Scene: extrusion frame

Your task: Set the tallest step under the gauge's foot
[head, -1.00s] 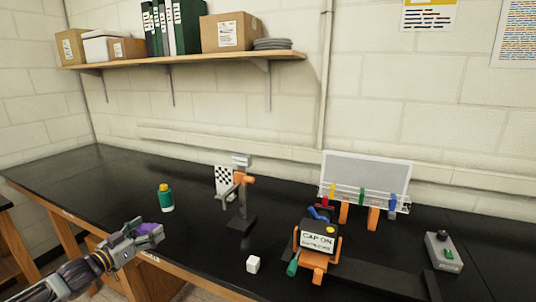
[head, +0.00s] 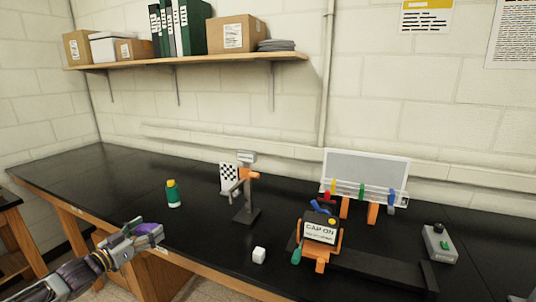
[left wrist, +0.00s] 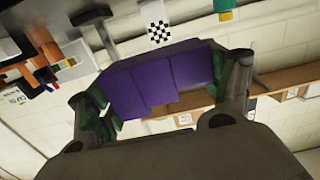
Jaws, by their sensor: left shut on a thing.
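My left gripper (head: 143,236) is shut on a purple stepped block (head: 151,229) and holds it in front of the bench's near edge, left of the gauge. In the left wrist view the purple block (left wrist: 155,80) spans the space between the two fingers, with several flat faces showing. The gauge (head: 245,190) is an upright post with an orange clamp and a small grey head, standing on a dark foot (head: 246,215) on the black bench. The gripper and block are apart from it. My right gripper is not in view.
A green bottle with a yellow cap (head: 173,194) stands left of the gauge, and a checkered card (head: 229,178) behind it. An orange stand with a "CAP ON" sign (head: 319,232) is to the right. The bench's left part is clear.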

